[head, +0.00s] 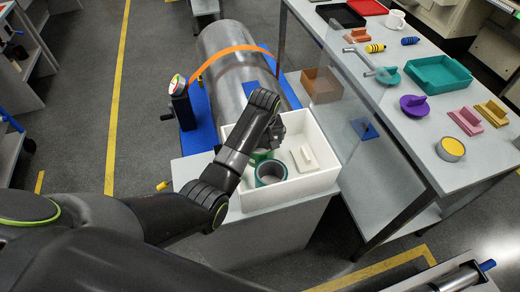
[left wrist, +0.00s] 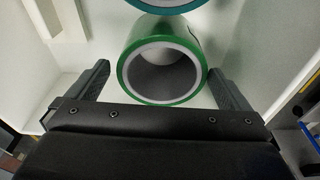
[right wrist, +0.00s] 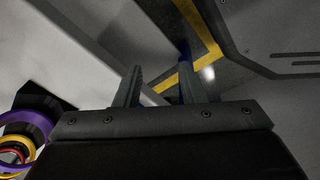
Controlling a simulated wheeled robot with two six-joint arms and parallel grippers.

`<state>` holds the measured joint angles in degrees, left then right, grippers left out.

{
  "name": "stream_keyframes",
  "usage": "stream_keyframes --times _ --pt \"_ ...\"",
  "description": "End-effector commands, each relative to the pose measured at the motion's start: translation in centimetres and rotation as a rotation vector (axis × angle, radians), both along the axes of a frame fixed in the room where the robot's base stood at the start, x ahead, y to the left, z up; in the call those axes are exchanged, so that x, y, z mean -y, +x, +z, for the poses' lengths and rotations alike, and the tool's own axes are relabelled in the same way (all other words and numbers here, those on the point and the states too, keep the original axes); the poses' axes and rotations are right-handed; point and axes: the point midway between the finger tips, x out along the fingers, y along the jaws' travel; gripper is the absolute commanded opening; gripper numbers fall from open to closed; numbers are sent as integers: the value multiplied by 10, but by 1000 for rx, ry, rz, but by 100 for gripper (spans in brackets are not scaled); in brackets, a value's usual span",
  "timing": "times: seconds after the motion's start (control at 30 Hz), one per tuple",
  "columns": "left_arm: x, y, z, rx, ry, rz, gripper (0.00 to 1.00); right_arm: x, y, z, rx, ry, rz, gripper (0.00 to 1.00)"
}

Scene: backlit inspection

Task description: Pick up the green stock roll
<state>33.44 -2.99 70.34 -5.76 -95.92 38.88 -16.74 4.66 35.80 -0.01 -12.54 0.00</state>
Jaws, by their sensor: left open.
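The green stock roll (head: 259,155) sits in the white box, partly hidden by my left arm in the head view. In the left wrist view the green roll (left wrist: 140,34) shows its open end, with a green rim and pale inner ring, between my fingers. My left gripper (head: 277,130) is over the box, open, with one finger on each side of the roll. Contact cannot be told. A teal roll (head: 262,181) is close beside the green one. My right gripper (right wrist: 160,82) is open and empty, away from the box.
The white box (head: 319,181) has low walls and also holds a cream block (head: 304,158). Behind it lies a large grey cylinder (head: 222,42) with an orange strap. A clear panel (head: 350,110) stands to the right, before a table (head: 415,140) of coloured parts.

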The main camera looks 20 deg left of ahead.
Motion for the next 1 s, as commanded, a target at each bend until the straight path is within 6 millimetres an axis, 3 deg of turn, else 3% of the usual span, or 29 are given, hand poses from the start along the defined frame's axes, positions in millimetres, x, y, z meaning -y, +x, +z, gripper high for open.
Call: stream_keyframes --times 0.33,0.67,1.0 --pt "-8 8 -40 -3 1 0 100 0 -11 0 -16 0 -4 36" --pt "-9 9 -46 0 0 1 100 0 -11 0 -17 0 -4 36" --pt "-8 9 -46 -1 1 0 58 0 -10 0 -16 1 -3 36"
